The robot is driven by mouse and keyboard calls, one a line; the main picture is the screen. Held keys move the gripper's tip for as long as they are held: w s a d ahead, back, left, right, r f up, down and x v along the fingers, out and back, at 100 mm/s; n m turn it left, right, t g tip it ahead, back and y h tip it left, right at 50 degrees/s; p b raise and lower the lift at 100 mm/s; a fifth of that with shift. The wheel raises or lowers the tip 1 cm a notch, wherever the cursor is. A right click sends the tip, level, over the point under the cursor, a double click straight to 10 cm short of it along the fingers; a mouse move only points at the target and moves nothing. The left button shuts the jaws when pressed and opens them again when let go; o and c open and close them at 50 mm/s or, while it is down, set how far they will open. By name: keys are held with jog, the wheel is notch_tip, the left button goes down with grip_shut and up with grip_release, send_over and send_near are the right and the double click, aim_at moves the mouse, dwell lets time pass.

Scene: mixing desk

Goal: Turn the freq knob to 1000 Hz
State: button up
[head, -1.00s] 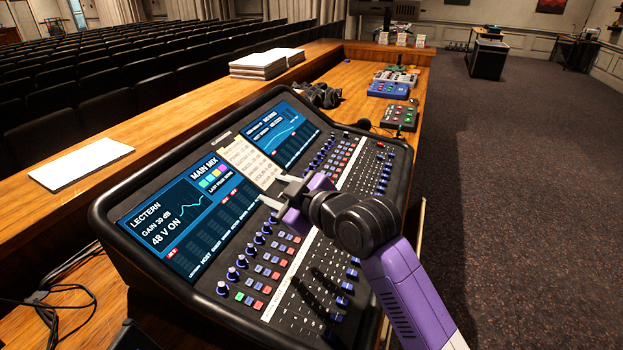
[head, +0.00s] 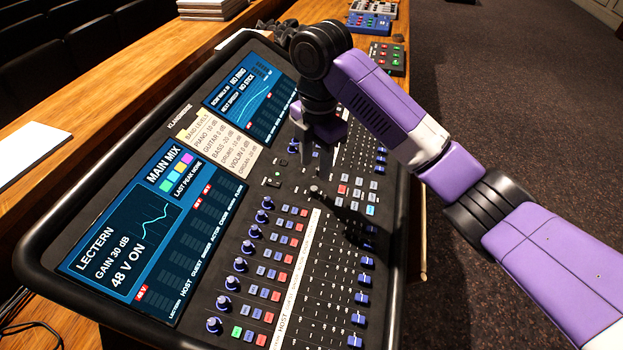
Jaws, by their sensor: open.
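The mixing desk (head: 60,262) fills the middle of the view, with a column of blue-capped knobs (head: 240,264) along its left part. I cannot read any label that marks the freq knob. A small knob (head: 315,191) stands just below my gripper's fingertips on the middle of the panel; I cannot tell if it is the freq knob. My gripper (head: 314,165) points down over the panel, with its two grey fingers apart and nothing seen between them. Whether the tips touch the panel is unclear. My arm hides part of the knobs and buttons behind it.
The left screen (head: 125,240) reads LECTERN, GAIN 30 dB, 48 V ON. A paper note (head: 222,146) listing band levels lies between it and the upper screen (head: 252,90). Faders (head: 366,262) line the right side. White paper (head: 30,150) lies on the wooden ledge.

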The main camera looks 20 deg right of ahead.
aim_at(314, 189)
jog(key=shift+w+a+f+b, duration=0.1)
jog(key=shift+f+b, duration=0.15)
jog(key=shift+f, duration=1.7)
jog(key=shift+w+f+b, duration=0.1)
jog(key=shift+f+b, duration=0.1)
jog(key=shift+f, duration=1.7)
grip_shut()
